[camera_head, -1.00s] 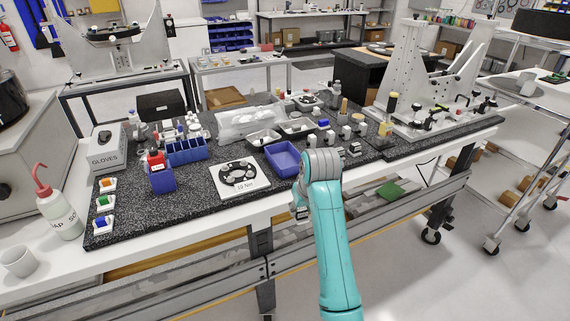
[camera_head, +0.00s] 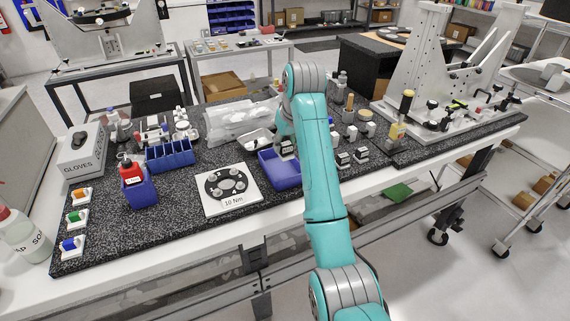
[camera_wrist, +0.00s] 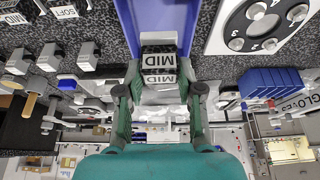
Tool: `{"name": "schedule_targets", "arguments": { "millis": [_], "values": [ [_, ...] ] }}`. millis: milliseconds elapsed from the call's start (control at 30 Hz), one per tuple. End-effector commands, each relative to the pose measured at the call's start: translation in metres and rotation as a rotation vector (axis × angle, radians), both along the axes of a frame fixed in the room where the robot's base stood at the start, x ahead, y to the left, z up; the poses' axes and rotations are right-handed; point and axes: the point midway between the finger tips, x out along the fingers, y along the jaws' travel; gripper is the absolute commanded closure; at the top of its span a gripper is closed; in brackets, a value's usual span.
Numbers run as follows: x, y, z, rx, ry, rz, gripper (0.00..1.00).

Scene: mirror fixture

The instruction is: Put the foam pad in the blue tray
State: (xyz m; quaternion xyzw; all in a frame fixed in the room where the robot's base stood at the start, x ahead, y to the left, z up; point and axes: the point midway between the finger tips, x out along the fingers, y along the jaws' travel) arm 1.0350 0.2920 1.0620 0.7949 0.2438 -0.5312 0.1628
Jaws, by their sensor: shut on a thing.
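The foam pad (camera_wrist: 158,48) is a small dark block with a white label reading MID. My gripper (camera_wrist: 159,74) is shut on it, one finger at each side. In the head view the pad (camera_head: 287,150) shows just below my gripper (camera_head: 285,138), over the blue tray (camera_head: 287,181). The blue tray (camera_wrist: 178,16) lies behind the pad in the wrist view. I cannot tell whether the pad touches the tray floor. My arm hides part of the tray's right side.
Similar labelled blocks (camera_head: 361,154) stand right of my arm. A white 10 Nm plate (camera_head: 240,205) lies left of the tray. A clear bag (camera_head: 230,120) and a white tray (camera_head: 258,139) lie behind. A blue bin row (camera_head: 170,155) stands farther left.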

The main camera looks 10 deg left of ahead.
Motion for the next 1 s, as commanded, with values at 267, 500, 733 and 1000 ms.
{"name": "schedule_targets", "arguments": {
  "millis": [267,500,733,1000],
  "values": [
    [0.0,0.0,-0.044,-0.001,0.001,0.0,0.98],
    [0.0,0.0,-0.069,0.0,0.001,-0.001,0.98],
    [0.0,0.0,-0.084,0.001,-0.002,-0.001,0.98],
    [0.0,0.0,-0.086,0.0,-0.001,-0.001,0.59]
  ]
}}
